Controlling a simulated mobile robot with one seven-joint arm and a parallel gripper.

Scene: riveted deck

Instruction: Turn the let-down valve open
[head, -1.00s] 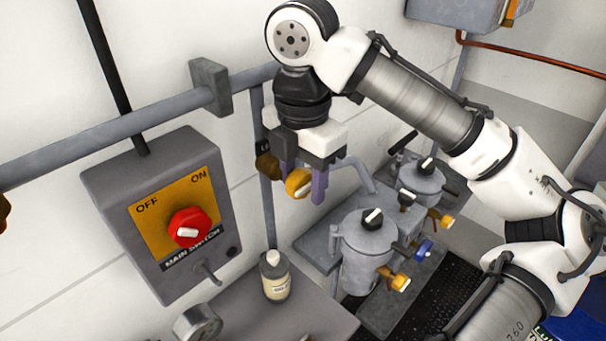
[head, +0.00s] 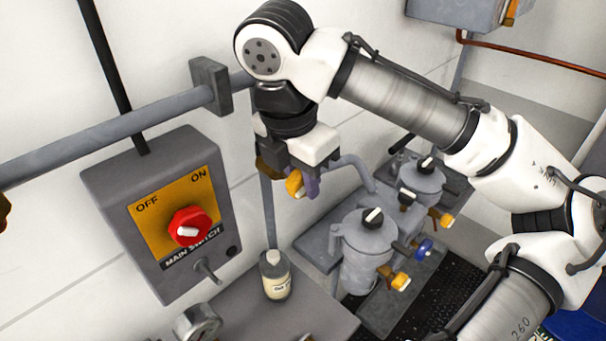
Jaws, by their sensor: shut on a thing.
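A yellow valve knob (head: 294,183) with a pale pointer mark sits on the grey pipework by the wall, in the middle of the head view. No readable label shows there, so I cannot confirm by name that it is the let-down valve. My gripper (head: 301,184) points down over it, with purple fingers shut on the knob. One finger shows at the knob's right side; the other is mostly hidden. The knob's far side is hidden too.
A main switch box (head: 165,215) with a red knob is on the wall at left. A labelled bottle (head: 275,276) and a gauge (head: 197,323) stand below. Grey lidded vessels (head: 368,248) with yellow and blue taps are at right. A grey rail (head: 110,135) runs along the wall.

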